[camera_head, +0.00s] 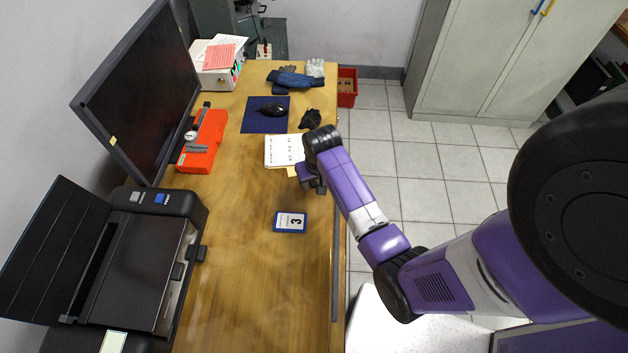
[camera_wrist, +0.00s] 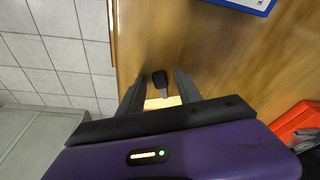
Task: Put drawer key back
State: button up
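A small key with a black head (camera_wrist: 160,78) and a short grey shaft shows in the wrist view, over the wooden table top near its edge. My gripper (camera_wrist: 160,77) has its two fingers apart, one on each side of the key, with a gap on both sides. I cannot tell how high the fingers are above the table. In the head view my gripper (camera_head: 312,184) is over the table's right edge, beside a white notepad (camera_head: 283,150), and the key is hidden there. No drawer lock shows clearly.
A blue-framed card marked 3 (camera_head: 290,222) lies near my gripper. A printer (camera_head: 140,260), monitor (camera_head: 140,90), orange box (camera_head: 204,142), mouse (camera_head: 271,109) and gloves (camera_head: 295,80) stand or lie on the table (camera_head: 245,270). A red bin (camera_head: 347,88) is beyond its right edge.

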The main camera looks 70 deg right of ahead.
jog(key=v, duration=1.3)
jog(key=s+a+f+n+t+h, duration=0.1)
jog(key=s+a+n+t, duration=0.15)
jog(key=a, duration=0.65)
jog(key=s+a+f+n+t, duration=0.2)
jog(key=a+n+t, duration=0.15)
jog(key=a, duration=0.55)
jog(key=s+a+r+n+t+y, duration=0.1)
jog(key=s+a+r+t, duration=0.2)
jog(key=r, duration=0.6)
jog(key=s+a+r+n+t+y, duration=0.2)
jog(key=s+a+r+t, duration=0.2)
jog(key=s+a+r, duration=0.3)
notch_tip(320, 180, up, 3)
jog(key=shift+s+f+n, duration=0.2)
jog(key=shift+s+n, duration=0.1)
jog(key=shift+s, duration=0.1)
notch_tip(320, 180, down, 4)
jog(key=b, duration=0.4)
jog(key=shift+f, duration=0.15)
